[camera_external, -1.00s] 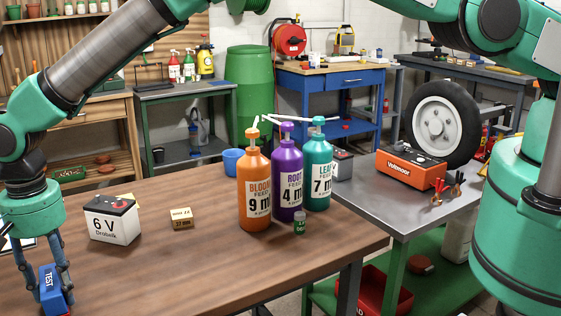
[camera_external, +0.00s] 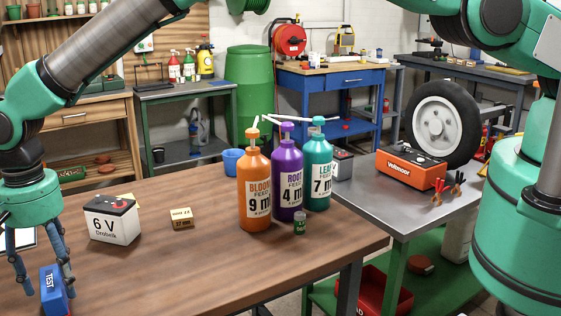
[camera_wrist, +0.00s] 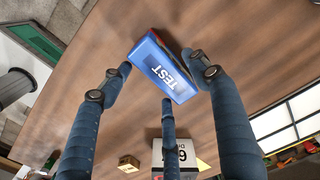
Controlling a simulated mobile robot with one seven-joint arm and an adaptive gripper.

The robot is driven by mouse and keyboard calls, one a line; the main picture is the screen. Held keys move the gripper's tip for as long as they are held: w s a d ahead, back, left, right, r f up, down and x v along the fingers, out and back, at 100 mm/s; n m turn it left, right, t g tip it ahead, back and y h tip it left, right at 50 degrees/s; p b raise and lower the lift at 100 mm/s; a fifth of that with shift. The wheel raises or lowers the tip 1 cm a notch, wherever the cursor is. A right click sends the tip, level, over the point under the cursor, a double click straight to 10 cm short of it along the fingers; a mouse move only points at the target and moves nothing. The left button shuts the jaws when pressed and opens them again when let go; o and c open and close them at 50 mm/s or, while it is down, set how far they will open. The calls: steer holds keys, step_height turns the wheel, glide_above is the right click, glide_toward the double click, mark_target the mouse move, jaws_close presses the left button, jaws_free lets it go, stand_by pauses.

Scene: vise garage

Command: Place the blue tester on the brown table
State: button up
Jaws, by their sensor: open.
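The blue tester (camera_external: 53,289), marked TEST, is on the brown table (camera_external: 180,270) at its left front. It also shows in the wrist view (camera_wrist: 163,68), lying against the brown tabletop beyond my fingertips. My gripper (camera_external: 45,285) is above and around the tester at the left edge, its fingers spread open. In the wrist view my gripper (camera_wrist: 160,85) shows three blue fingers apart, one close to the tester's right side. Whether any finger touches it I cannot tell.
A white 6 V battery (camera_external: 112,222) and a small wooden block (camera_external: 181,219) stand to the right of my gripper. Orange (camera_external: 254,190), purple (camera_external: 287,185) and teal (camera_external: 319,175) pump bottles stand near the table's right end. The front middle of the table is clear.

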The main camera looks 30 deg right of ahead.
mark_target(55, 279)
step_height(55, 279, up, 10)
stand_by(0.5)
steer(key=shift+w+r, duration=0.1)
steer(key=shift+r, duration=0.05)
stand_by(0.8)
